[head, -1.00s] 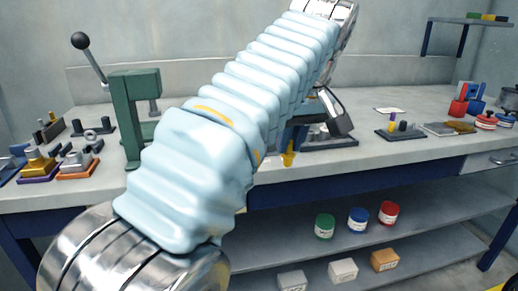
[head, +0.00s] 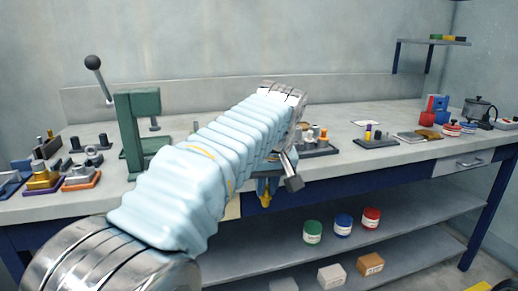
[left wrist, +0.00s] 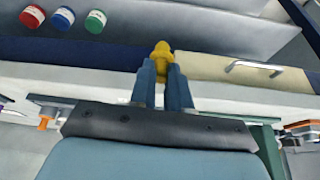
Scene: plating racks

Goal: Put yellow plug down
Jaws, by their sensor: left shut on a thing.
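My left gripper (head: 268,185) is shut on the yellow plug (head: 264,200). In the head view both show low at the bench's front edge, partly hidden by my left arm. In the left wrist view the yellow plug (left wrist: 161,54) sticks out between the two blue fingertips (left wrist: 161,80). It appears clear of any surface, in front of the blue bench apron. A dark rack (head: 322,152) with several upright pegs stands on the bench behind the arm, partly hidden. My right gripper is not in view.
A green lever press (head: 134,130) stands left of the arm, with several fixtures and a gold block (head: 42,179) beyond. A smaller dark rack (head: 376,142) with pegs is right. The bench's front right is mostly clear.

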